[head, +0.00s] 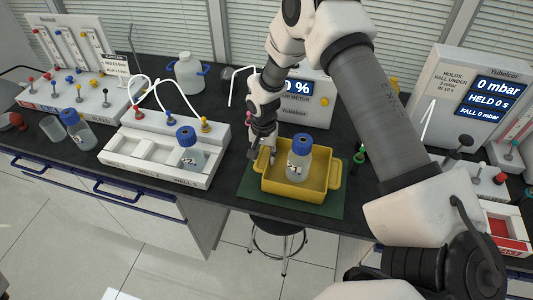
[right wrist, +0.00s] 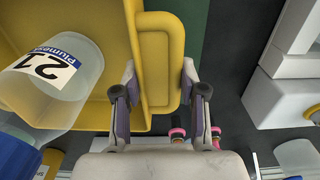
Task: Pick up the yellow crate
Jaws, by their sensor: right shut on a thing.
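The yellow crate (head: 310,192) sits on a dark green mat (head: 265,197) near the front edge of the black bench. A clear bottle (head: 298,166) with a blue cap stands inside it. My right gripper (head: 262,152) is at the crate's left end. In the right wrist view, the fingers of my right gripper (right wrist: 160,98) are on both sides of the handle of the crate (right wrist: 153,55), shut on it. My left gripper is not in view.
A white rack (head: 120,160) with a bottle stands left of the mat. A meter box (head: 308,100) is behind the crate, and a pressure display unit (head: 470,95) is at right. A stool (head: 278,226) is below the bench edge.

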